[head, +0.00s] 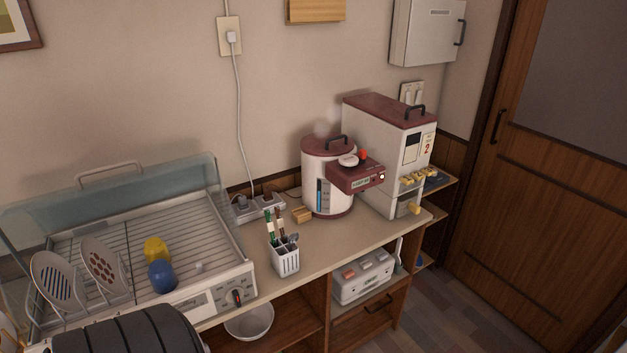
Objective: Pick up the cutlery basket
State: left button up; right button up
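The cutlery basket (286,261) is a small white slotted holder. It stands upright on the counter, just right of the dish dryer (205,296). Chopsticks or similar utensils with green and dark red ends, and grey cutlery, stick up out of it. A dark rounded part, probably of my own arm, shows at the bottom left, in front of the dryer. Neither gripper is in view, and nothing is touching the basket.
The dryer's clear lid is raised; two plates, a yellow cup (155,250) and a blue cup (162,277) are inside. A steaming water boiler (326,180) and rice dispenser (376,150) stand to the right. Counter right of the basket is clear.

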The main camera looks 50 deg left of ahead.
aim_at(285, 261)
jog(key=i+u, duration=0.4)
jog(key=i+l+u, duration=0.2)
jog(key=u, duration=0.15)
jog(key=i+l+u, duration=0.2)
jog(key=u, duration=0.2)
jog(key=i, duration=0.1)
